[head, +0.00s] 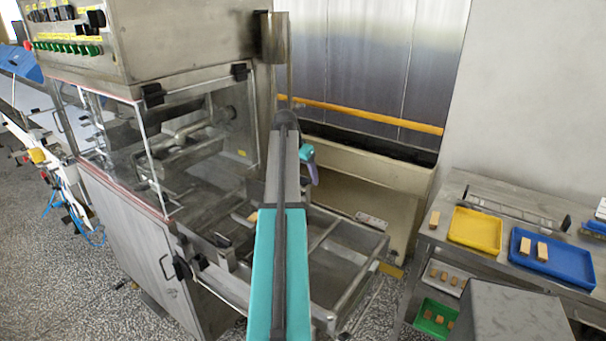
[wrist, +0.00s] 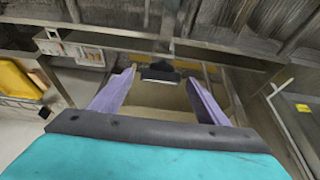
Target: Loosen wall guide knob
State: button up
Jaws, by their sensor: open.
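My gripper (wrist: 161,76) is open, with its two purple fingers spread apart in the wrist view. A small black part (wrist: 160,71) shows between the fingertips, against a metal frame; I cannot tell whether it is the wall guide knob or how far beyond the fingers it lies. Nothing is held between the fingers. In the head view a teal and purple piece of my gripper (head: 308,163) shows beside my arm, above the machine's open outfeed frame (head: 348,290). My arm hides part of that frame, and no wall guide knob can be made out for sure there.
The steel machine (head: 150,258) with clear doors stands left of my arm. A side table on the right holds a yellow tray (head: 474,246) and a blue tray (head: 572,274) with brown pieces. A beige bin (head: 370,205) is behind the frame. Speckled floor lies at far left.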

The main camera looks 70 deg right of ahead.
jog(key=shift+c, duration=0.5)
jog(key=c, duration=0.9)
jog(key=shift+c, duration=0.2)
